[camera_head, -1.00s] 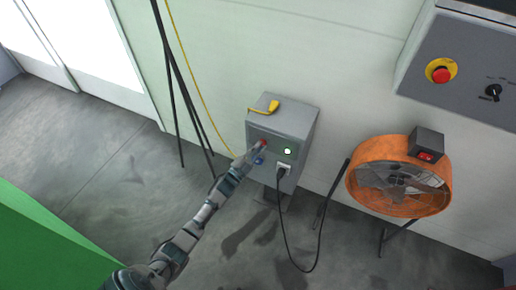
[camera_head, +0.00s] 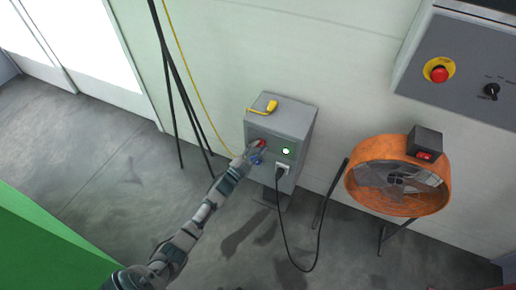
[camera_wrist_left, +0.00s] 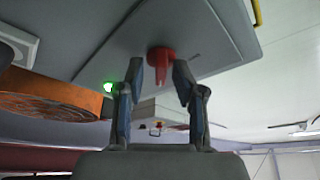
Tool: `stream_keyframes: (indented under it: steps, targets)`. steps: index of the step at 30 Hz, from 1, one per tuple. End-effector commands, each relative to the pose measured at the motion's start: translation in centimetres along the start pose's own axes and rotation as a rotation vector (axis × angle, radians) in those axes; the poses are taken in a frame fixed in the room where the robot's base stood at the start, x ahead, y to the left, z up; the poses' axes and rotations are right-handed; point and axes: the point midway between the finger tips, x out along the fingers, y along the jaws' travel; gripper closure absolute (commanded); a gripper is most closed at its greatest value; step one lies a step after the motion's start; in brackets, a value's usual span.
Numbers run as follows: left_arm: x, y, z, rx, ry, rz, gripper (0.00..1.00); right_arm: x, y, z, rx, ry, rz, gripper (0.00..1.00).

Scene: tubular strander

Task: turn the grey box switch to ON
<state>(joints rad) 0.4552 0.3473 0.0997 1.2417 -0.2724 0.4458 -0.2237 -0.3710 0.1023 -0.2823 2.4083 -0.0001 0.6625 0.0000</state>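The grey box (camera_head: 281,127) stands against the wall. Its red rotary switch (camera_head: 262,143) is on the front face, partly covered by my left gripper. My left gripper (camera_head: 254,152) is at the switch. In the left wrist view the red switch (camera_wrist_left: 161,60) sits between the tips of the two open fingers (camera_wrist_left: 159,74), with a visible gap on each side. Its handle points down in that picture. The ON and OFF marks cannot be read. A green lamp (camera_head: 287,152) glows on the box. My right gripper is not in view.
A grey plug (camera_head: 283,168) with a black cable hangs from the box. A yellow plug (camera_head: 271,106) and cord lie on top. An orange fan (camera_head: 398,190) stands to the right, below a wall panel (camera_head: 462,75). Thin black stand legs (camera_head: 176,90) rise at left.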

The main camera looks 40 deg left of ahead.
Motion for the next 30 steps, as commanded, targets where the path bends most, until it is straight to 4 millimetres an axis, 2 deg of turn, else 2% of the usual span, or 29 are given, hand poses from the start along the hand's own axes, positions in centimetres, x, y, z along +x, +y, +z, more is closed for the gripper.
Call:
stream_keyframes:
  steps: [4, 7, 15, 21, 25, 30]
  targets:
    - [-0.4, 0.0, 0.0, 0.000, 0.000, 0.000, 0.64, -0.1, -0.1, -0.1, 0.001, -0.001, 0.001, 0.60]
    - [-1.6, 0.1, 0.1, -0.001, -0.001, 0.002, 0.64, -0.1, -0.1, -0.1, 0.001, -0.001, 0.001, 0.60]
    - [-7.5, 0.2, 0.2, -0.001, -0.003, 0.003, 0.64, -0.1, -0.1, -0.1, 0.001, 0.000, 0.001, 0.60]
    - [-10.8, 0.2, 0.2, -0.003, -0.002, 0.002, 0.64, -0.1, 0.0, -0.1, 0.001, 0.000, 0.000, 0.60]
    - [-11.8, 0.1, 0.2, -0.001, 0.000, 0.001, 0.64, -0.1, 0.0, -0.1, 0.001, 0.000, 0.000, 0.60]
    - [-12.0, 0.1, 0.2, -0.001, -0.001, 0.001, 0.64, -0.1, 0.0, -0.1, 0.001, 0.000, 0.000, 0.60]
